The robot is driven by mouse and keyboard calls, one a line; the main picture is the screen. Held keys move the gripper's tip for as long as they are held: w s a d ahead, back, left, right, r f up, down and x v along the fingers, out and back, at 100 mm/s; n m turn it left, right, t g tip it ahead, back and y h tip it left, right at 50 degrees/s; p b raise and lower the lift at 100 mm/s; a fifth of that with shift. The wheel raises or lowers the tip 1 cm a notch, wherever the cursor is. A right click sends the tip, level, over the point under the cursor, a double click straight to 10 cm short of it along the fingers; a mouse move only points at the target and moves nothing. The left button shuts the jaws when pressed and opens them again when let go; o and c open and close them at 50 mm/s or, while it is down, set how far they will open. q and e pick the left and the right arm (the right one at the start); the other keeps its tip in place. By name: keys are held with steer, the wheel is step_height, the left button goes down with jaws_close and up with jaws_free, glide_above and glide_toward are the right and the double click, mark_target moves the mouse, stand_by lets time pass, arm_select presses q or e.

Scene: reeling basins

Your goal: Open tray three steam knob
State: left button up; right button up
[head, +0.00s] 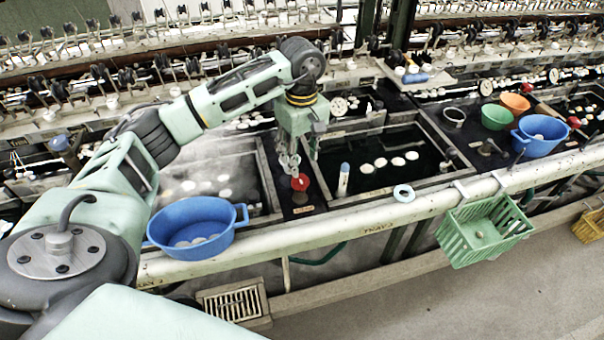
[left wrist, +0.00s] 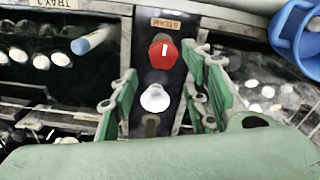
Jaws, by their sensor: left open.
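A round red knob (head: 300,183) sits on the dark strip between two basins, and it also shows in the left wrist view (left wrist: 163,53) with a pale mark on its face. A small plate marked STEAM (left wrist: 165,23) is beside it. My left gripper (head: 290,160) is open, pointing down just above the knob. In the left wrist view its green fingers (left wrist: 160,80) stand apart on both sides of the strip. A white knob-like piece (left wrist: 155,98) lies between them, nearer the palm. The basin marked TRAY 3 (head: 430,182) is to the right in the head view. My right gripper is out of view.
A blue basket (head: 195,225) stands on the front edge at left. A green basket (head: 482,232) hangs from the rail. Steam rises from the left basin.

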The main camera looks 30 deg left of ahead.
mark_target(302, 177)
arm_select(q)
step_height(302, 177, down, 7)
steer(key=shift+d+f+p, duration=0.1)
steer(key=shift+p, duration=0.75)
steer(key=shift+c, duration=0.5)
steer(key=c, duration=0.9)
